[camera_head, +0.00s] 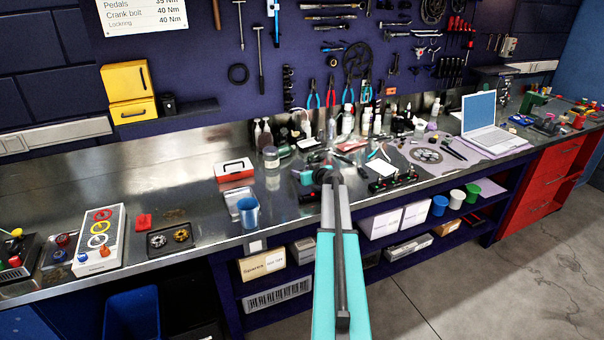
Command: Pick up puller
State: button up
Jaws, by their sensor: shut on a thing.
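My arm reaches from the bottom of the head view over the metal bench. My gripper (316,170) is at its far end, low over the middle of the bench. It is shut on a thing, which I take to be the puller. The thing is small, dark and mostly hidden by my own wrist, so its shape and whether it touches the bench cannot be told.
A blue cup (248,212) and a red-and-white box (234,171) stand left of my gripper. Pliers with teal handles (379,153), several bottles and a laptop (484,122) are to the right. The metal bench (195,186) is clear at left-centre.

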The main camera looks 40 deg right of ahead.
jog(key=shift+r+b, duration=0.7)
jog(key=shift+r, duration=0.3)
jog(key=shift+s+a+r+b, duration=0.2)
jog(key=shift+s+r+b, duration=0.2)
jog(key=shift+r, duration=0.2)
jog(key=s+a+b, duration=0.1)
jog(key=s+a, duration=0.1)
jog(key=s, duration=0.1)
jog(key=s+a+b, duration=0.2)
jog(key=s, duration=0.2)
jog(key=s+a+r+b, duration=0.1)
jog(key=s+a+b, duration=0.1)
jog(key=s, duration=0.2)
jog(key=shift+s+r, duration=0.1)
jog(key=shift+s, duration=0.15)
jog(key=shift+f+b+v, duration=0.2)
jog(key=shift+b+v, duration=0.1)
jog(key=shift+v, duration=0.75)
jog(key=shift+s+a, duration=0.1)
jog(key=shift+a, duration=0.05)
